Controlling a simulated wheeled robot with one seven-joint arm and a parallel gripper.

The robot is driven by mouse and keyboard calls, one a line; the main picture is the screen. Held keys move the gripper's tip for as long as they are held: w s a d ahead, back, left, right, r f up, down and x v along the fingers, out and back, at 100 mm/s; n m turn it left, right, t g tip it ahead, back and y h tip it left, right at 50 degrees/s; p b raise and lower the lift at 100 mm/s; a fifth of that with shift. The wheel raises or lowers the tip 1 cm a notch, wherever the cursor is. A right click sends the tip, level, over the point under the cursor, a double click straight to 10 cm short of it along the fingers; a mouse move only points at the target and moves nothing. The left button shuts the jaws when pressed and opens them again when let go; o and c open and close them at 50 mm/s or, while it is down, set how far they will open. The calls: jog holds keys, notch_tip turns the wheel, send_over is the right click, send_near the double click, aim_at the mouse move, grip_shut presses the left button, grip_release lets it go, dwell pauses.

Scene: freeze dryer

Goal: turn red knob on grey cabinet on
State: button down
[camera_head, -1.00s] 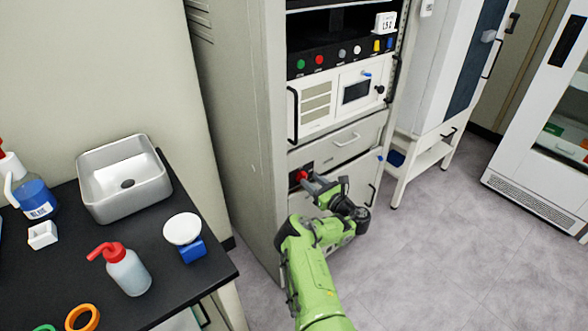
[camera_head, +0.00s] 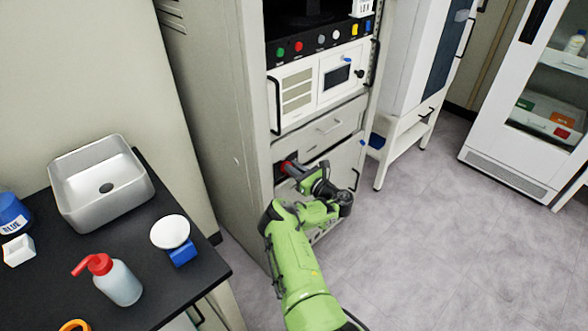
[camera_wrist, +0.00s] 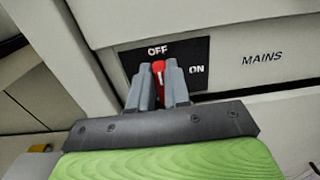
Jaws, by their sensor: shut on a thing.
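The red knob (camera_wrist: 159,69) sits on a black plate (camera_wrist: 127,62) marked OFF at the top and ON at the right, with MAINS printed beside it. The knob's visible end is under the OFF label. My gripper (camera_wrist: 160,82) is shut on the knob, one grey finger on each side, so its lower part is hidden.
A cabinet drawer (camera_head: 330,125) with a handle is just above my gripper, below a white instrument (camera_head: 300,90). A black bench (camera_head: 200,265) with a sink (camera_head: 75,205) and a wash bottle (camera_head: 118,282) stands at the left. The floor at the right is clear.

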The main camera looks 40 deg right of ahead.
jog(key=m, duration=0.3)
jog(key=d+m+p, duration=0.1)
jog(key=m, duration=0.2)
jog(key=m+p, duration=0.1)
jog(key=m, duration=0.2)
jog(key=shift+d+f, duration=0.25)
jog(key=shift+d+f+m+p, duration=0.1)
jog(key=shift+f+m+p, duration=0.15)
jog(key=shift+m, duration=1.2)
jog(key=shift+d+f+m+p, duration=0.1)
jog(key=shift+f+m+p, duration=0.15)
jog(key=shift+m, duration=1.25)
jog(key=shift+d+f+m+p, duration=0.1)
jog(key=shift+f+m+p, duration=0.15)
jog(key=shift+m, duration=1.2)
jog(key=c, duration=1.1)
grip_release()
